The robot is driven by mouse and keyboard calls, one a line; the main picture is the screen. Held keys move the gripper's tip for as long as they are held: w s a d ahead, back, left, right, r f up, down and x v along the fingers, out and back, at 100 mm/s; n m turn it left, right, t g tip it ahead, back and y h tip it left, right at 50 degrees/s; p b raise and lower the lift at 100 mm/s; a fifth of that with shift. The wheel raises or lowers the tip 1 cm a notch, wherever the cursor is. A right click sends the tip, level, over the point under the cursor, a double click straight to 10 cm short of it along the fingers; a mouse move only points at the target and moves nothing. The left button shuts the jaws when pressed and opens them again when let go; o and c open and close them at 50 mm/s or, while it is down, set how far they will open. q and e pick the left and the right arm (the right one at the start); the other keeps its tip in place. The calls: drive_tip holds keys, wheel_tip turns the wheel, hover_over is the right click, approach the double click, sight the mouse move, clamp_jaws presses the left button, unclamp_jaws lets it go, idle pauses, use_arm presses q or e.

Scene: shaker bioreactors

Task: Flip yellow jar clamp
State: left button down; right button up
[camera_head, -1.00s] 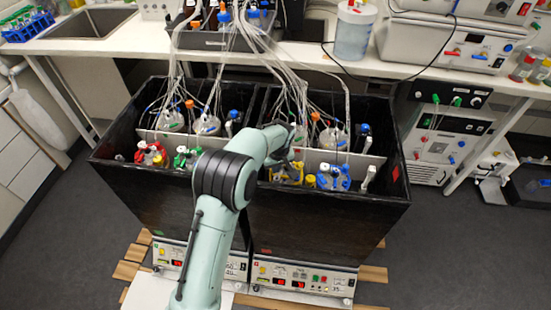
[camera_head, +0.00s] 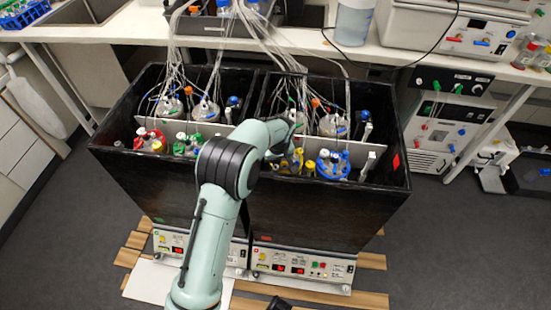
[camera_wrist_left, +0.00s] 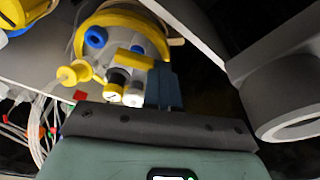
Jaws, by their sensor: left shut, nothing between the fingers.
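The yellow jar (camera_head: 297,160) sits in the right half of the black box, partly hidden by my left arm and gripper. In the left wrist view its white lid with a blue port, a black cap and a yellow clamp (camera_wrist_left: 136,58) shows from close up. My left gripper (camera_wrist_left: 163,85) has its blue-grey fingers together with nothing between them. They overlap the lid's near edge beside the yellow clamp; I cannot tell whether they touch. In the head view the left gripper (camera_head: 284,148) is over the yellow jar.
A blue-collared jar (camera_head: 333,165) stands just right of the yellow one. Red (camera_head: 150,140) and green (camera_head: 188,145) ones stand to the left. Tubes (camera_head: 292,75) rise from the jars behind. The black box (camera_head: 330,205) has high walls around them.

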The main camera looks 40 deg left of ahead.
use_arm(q)
drive_tip(key=shift+f, duration=0.25)
drive_tip(key=shift+w+a+r+p, duration=0.15)
drive_tip(key=shift+w+a+p, duration=0.25)
drive_tip(key=shift+a, duration=0.1)
use_arm(e)
drive_tip(key=shift+w+r, duration=0.1)
drive_tip(key=shift+r, duration=0.3)
use_arm(q)
drive_tip(key=shift+a+r, duration=0.1)
